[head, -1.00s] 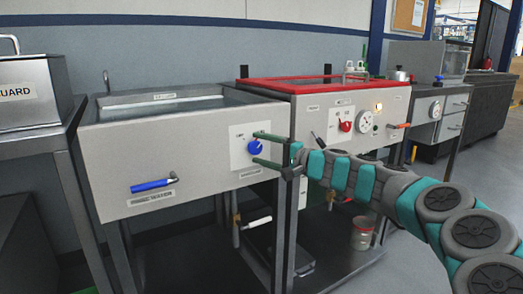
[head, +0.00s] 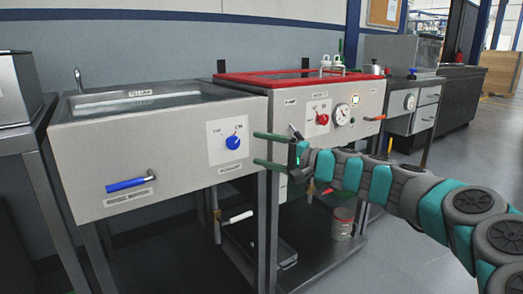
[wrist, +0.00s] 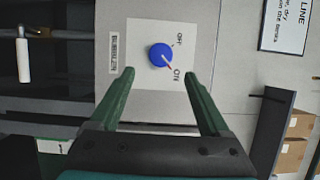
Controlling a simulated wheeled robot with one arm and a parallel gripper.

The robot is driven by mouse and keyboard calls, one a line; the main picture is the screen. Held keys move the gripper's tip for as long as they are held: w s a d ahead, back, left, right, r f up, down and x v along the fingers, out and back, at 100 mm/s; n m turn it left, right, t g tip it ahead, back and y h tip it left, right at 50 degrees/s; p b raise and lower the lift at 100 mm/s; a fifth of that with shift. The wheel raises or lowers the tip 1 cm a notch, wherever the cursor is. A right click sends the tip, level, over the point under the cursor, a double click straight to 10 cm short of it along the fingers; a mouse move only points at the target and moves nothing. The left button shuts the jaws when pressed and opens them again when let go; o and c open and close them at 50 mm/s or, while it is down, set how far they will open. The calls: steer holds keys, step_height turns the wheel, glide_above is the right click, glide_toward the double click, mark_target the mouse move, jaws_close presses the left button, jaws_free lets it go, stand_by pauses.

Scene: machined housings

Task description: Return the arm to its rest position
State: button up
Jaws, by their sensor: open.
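My gripper (head: 268,150) is open and empty, with two green fingers spread apart. In the head view it is in front of the rinse tank's front panel, to the right of a blue knob (head: 233,142). In the wrist view my gripper (wrist: 160,98) faces the panel, and the blue knob (wrist: 160,55) shows beyond the fingertips, between them and apart from them. The knob's pointer is turned toward the ON mark. My arm reaches in from the right in the head view.
The grey rinse tank (head: 90,158) has a blue-handled lever (head: 130,183) on its front. A red-rimmed tank (head: 355,95) with a red knob (head: 322,119) and gauge stands right of it. A tin (head: 342,224) sits on the lower shelf. Open floor lies at the right.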

steer(key=s+a+r+n+g+p, duration=0.1)
steer(key=s+a+n+g, duration=0.25)
steer(key=s, duration=0.45)
steer(key=s+a+n+g+p, duration=0.1)
steer(key=s+a+n+g, duration=0.15)
steer(key=s+a, duration=0.35)
steer(key=s+d+f+n+g+h, duration=0.15)
steer(key=s+f+h, duration=0.35)
steer(key=s, duration=0.6)
steer(key=s+d+f+g+h+p, duration=0.1)
steer(key=s+d+f+g+h, duration=0.1)
steer(key=s+d+f+h, duration=0.3)
steer(key=s+d+f+g+h+p, duration=0.1)
steer(key=s+d+f+h, duration=0.4)
steer(key=s+d+f, duration=0.6)
steer(key=s+d+g, duration=0.1)
steer(key=s+d, duration=0.4)
steer(key=s, duration=0.2)
steer(key=shift+m, duration=0.35)
